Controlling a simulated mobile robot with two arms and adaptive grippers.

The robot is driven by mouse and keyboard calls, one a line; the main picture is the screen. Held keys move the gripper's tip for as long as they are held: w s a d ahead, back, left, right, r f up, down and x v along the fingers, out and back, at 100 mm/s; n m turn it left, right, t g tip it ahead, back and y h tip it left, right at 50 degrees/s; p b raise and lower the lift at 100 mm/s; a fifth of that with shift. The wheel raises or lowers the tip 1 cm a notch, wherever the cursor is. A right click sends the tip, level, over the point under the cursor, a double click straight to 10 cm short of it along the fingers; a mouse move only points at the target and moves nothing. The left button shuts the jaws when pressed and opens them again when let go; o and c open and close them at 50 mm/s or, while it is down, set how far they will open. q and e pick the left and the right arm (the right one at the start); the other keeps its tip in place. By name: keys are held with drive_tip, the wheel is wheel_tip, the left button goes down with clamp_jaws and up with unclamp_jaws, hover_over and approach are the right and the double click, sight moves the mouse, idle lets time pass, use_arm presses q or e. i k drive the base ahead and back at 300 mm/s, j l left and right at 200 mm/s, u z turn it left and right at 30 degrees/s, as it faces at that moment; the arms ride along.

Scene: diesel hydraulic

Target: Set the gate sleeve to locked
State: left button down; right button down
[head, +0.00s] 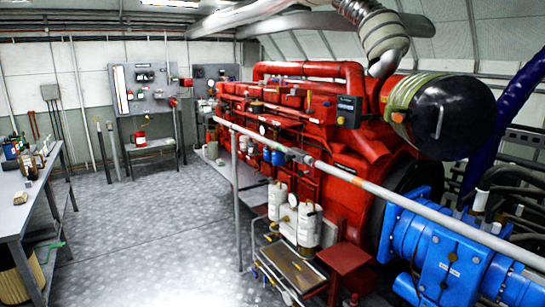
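Neither of my grippers is in this head view. A grey guard rail (400,196) runs in front of the red engine (312,118), from the middle of the picture to the right edge. A grey post (236,195) holds it up on the left. I cannot clearly make out a gate sleeve or its setting; the rail's details are too small to tell.
A metal workbench (15,213) with small items stands at the left. Control panels (148,88) hang at the back wall above a small bench (150,146). Blue machinery (440,262) fills the lower right. The chequered floor (140,230) between is open.

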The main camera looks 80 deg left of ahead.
sight(295, 154)
drive_tip(key=u, duration=2.4)
